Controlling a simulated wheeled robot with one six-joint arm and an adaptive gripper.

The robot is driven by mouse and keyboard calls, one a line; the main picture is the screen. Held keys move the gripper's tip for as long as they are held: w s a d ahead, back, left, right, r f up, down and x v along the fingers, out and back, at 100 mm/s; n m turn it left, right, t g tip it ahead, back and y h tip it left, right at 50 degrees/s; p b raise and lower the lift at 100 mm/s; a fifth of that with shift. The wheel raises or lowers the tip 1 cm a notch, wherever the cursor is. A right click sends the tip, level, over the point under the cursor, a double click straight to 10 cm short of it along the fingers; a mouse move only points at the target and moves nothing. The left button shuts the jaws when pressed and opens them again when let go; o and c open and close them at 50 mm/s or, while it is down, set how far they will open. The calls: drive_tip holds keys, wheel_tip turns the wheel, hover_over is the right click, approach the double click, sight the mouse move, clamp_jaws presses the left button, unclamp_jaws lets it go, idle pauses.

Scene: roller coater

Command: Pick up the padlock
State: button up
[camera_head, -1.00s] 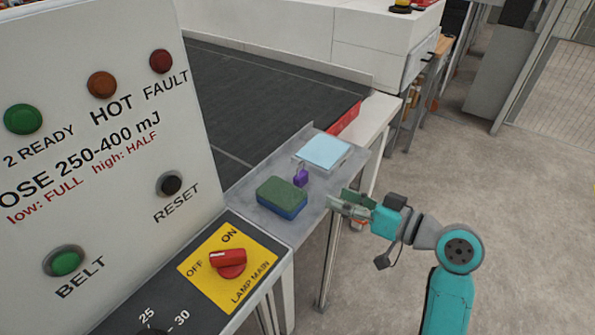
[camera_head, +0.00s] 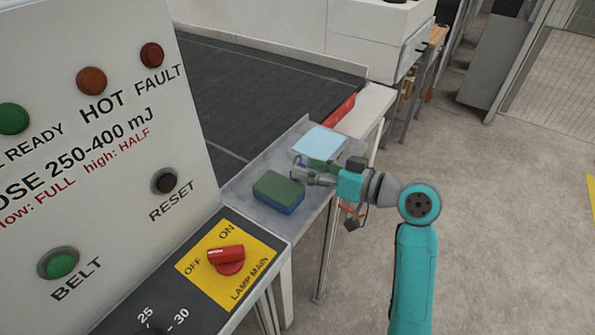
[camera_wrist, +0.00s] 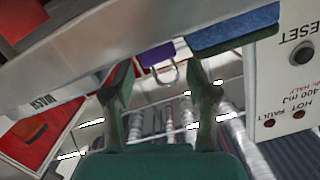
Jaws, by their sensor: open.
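The purple padlock (camera_wrist: 157,54) shows in the wrist view on the grey shelf's edge, its metal shackle pointing toward my gripper (camera_wrist: 160,78). The two fingertips are apart, one on each side of the shackle, with the purple body just beyond them. In the head view only a sliver of the padlock (camera_head: 299,164) shows; my gripper (camera_head: 297,175) covers the rest. My gripper reaches in from the right, open and empty. I cannot tell whether a finger touches the padlock.
A green and blue sponge (camera_head: 278,192) lies close beside the padlock on the grey shelf (camera_head: 238,192). A light blue pad (camera_head: 319,142) lies behind it. The control panel (camera_head: 110,190) stands at left. Open floor lies at right.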

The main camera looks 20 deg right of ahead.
sight(298, 164)
drive_tip(key=shift+x, duration=1.5)
drive_tip(key=c, duration=1)
drive_tip(key=shift+r, duration=0.15)
drive_tip(key=shift+c, duration=0.2)
